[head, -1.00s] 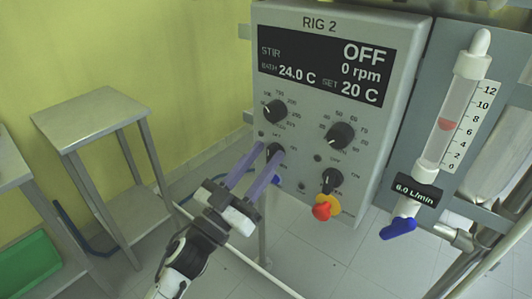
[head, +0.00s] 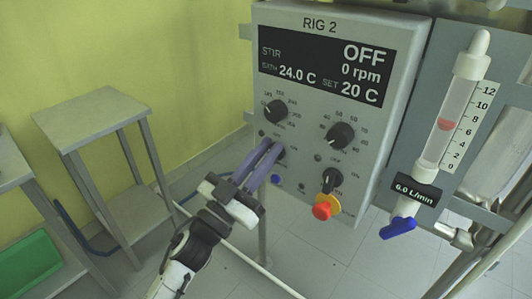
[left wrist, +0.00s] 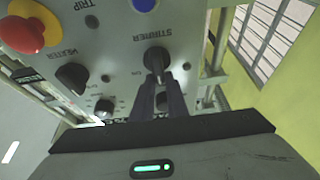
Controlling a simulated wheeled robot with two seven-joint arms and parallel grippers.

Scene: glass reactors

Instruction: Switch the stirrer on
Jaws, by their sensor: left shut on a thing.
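The control box (head: 384,165) labelled RIG 2 has a display (head: 326,66) that reads STIR OFF, 0 rpm, bath 24.0 C, set 20 C. In the left wrist view the black stirrer knob (left wrist: 157,60) sits under the label STIMMER or STIRRER. My left gripper (head: 276,147) has its two purple fingers closed on this knob, which they mostly hide in the head view. It also shows in the left wrist view (left wrist: 159,82), with the fingertips at the knob's two sides. My right gripper is not in view.
A red and yellow stop button (head: 322,210) juts out below the heater knob (head: 331,180). A flow meter (head: 455,110) with a blue valve handle (head: 398,228) is at the right. A small metal table (head: 92,118) and a green tray (head: 30,264) are at the left.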

